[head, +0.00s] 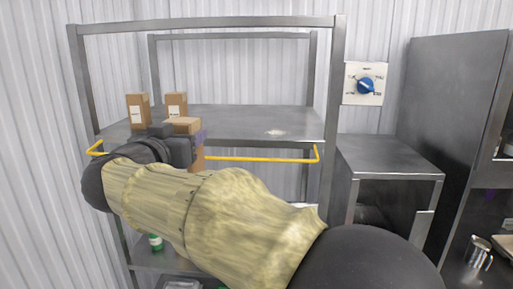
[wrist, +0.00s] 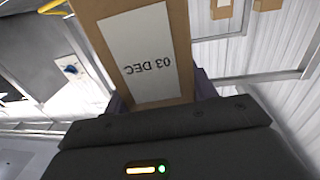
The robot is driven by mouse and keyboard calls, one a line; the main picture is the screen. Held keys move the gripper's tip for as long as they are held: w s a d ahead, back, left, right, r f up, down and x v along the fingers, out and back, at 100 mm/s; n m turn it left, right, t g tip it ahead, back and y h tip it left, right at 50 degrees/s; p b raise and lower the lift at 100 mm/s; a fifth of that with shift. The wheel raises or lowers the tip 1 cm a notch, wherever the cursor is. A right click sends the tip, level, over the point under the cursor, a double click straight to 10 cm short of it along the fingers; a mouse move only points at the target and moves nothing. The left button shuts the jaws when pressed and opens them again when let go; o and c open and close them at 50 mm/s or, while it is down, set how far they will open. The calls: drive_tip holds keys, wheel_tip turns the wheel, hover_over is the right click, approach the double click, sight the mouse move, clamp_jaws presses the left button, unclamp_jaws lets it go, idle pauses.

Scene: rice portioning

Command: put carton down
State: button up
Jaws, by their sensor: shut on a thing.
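My gripper (head: 190,146) is shut on a brown carton (head: 184,125) in front of the metal rack's upper shelf (head: 232,117). The carton's top shows above the gripper and a lower part shows below it, by the shelf's front edge. In the wrist view the carton (wrist: 177,93) fills the space between the fingers and bears a white label reading "03 DEC", seen upside down. Whether the carton's base touches anything is hidden by my arm.
Two similar cartons, a left one (head: 138,110) and a right one (head: 176,105), stand on the upper shelf. A yellow rail (head: 262,159) runs along the shelf's front. The shelf's middle and right are mostly clear, with a pale patch (head: 275,132). A green item (head: 155,242) sits lower.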

drive_tip(key=w+d+f+m+h+b, duration=0.1)
drive_tip(key=w+d+f, duration=0.2)
drive_tip(key=f, duration=1.1)
drive_tip(key=w+d+f+m+g+h+b, duration=0.1)
drive_tip(key=w+d+f+h, duration=0.15)
drive_tip(key=f, duration=1.25)
drive_tip(key=w+d+f+m+h+b, duration=0.1)
drive_tip(key=w+d+f+b, duration=0.2)
drive_tip(key=f, duration=1.1)
drive_tip(key=s+d+f+n+y+b, duration=0.1)
drive_tip(key=s+d+f+y, duration=0.1)
drive_tip(key=d+f, duration=0.5)
drive_tip(key=s+d+f+n+t+y, duration=0.1)
drive_tip(key=s+d+f, duration=0.4)
drive_tip(key=f, duration=0.8)
drive_tip(key=s+d+f+n+y+b, duration=0.1)
drive_tip(key=s+d+f+n+y, duration=0.2)
drive_tip(key=d+f, duration=0.6)
wheel_tip(320, 180, down, 2)
drive_tip(key=shift+s+d+f+y+b, duration=0.1)
drive_tip(key=shift+s+d+y+b, duration=0.3)
drive_tip(key=shift+y, duration=0.55)
drive_tip(key=shift+a, duration=0.15)
